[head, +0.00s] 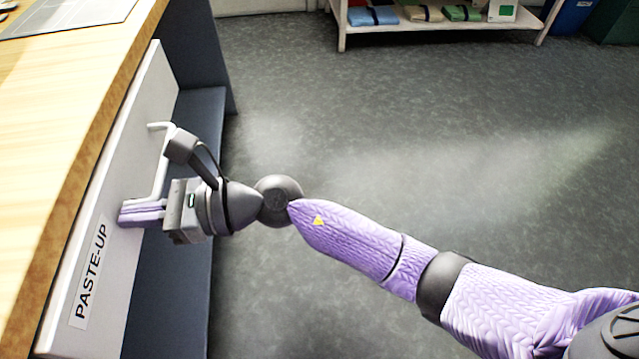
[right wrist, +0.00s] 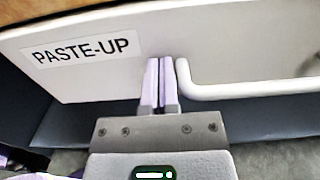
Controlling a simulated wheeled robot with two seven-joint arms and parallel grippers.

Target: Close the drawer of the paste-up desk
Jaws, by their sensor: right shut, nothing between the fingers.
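The paste-up desk (head: 70,70) has a pale wooden top on the left of the head view. Its white drawer front (head: 100,190) sits close under the top's edge; no drawer interior shows, and I cannot tell whether a small gap is left. It bears a "PASTE-UP" label (head: 88,272) and a white bar handle (head: 161,175). My right gripper (head: 125,213) is shut and empty, its lilac fingers pointing at the front. In the right wrist view the fingertips (right wrist: 160,65) are at the front between label and handle, beside the handle's end; contact is unclear. My left gripper is out of view.
A dark panel (head: 185,150) of the desk lies below and behind the drawer. A low white shelf (head: 425,24) with folded cloths stands at the back. Blue and green bins (head: 570,15) are at the top right. The grey floor between is clear.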

